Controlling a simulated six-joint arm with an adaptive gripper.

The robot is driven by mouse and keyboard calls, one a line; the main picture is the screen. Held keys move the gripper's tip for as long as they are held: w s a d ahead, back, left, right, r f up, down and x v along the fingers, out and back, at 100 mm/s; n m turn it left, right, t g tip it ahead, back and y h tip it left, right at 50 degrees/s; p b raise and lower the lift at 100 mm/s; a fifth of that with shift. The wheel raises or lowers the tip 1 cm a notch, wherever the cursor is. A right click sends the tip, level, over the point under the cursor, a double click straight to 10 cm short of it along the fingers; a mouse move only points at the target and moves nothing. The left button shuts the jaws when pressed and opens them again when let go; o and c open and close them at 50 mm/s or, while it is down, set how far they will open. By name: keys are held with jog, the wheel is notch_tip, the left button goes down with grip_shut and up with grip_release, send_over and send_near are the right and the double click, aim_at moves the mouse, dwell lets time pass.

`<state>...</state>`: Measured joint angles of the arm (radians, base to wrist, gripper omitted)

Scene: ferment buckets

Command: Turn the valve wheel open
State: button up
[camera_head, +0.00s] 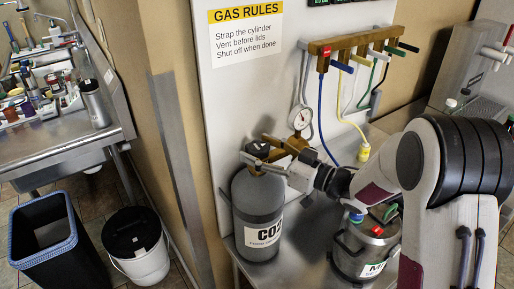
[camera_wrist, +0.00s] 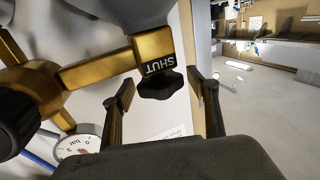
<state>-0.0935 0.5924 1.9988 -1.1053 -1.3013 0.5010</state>
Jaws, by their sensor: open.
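The valve wheel (camera_wrist: 160,84) is a small black lobed knob on a brass valve body marked SHUT. In the wrist view it appears between the two fingers of my gripper (camera_wrist: 158,92), with a visible gap on each side. My gripper is open and holds nothing. In the head view, my gripper (camera_head: 274,166) is at the top of the grey CO2 cylinder (camera_head: 257,205), beside the brass valve. The wheel is hard to make out there. How far the fingertips reach along the wheel is unclear.
A pressure gauge (camera_wrist: 80,144) and brass regulator sit close left of the fingers in the wrist view. A steel keg (camera_head: 367,250) stands right of the cylinder, below my arm. A manifold (camera_head: 350,42) with hoses hangs above. A white bucket (camera_head: 137,245) stands on the floor.

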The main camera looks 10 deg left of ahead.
jog(key=shift+w+a, duration=0.25)
jog(key=shift+a, duration=0.2)
jog(key=c, duration=1.1)
jog(key=shift+r+n+g+y, duration=0.1)
jog(key=shift+n+g+y, duration=0.3)
jog(key=shift+n+g, duration=0.6)
jog(key=o, duration=1.1)
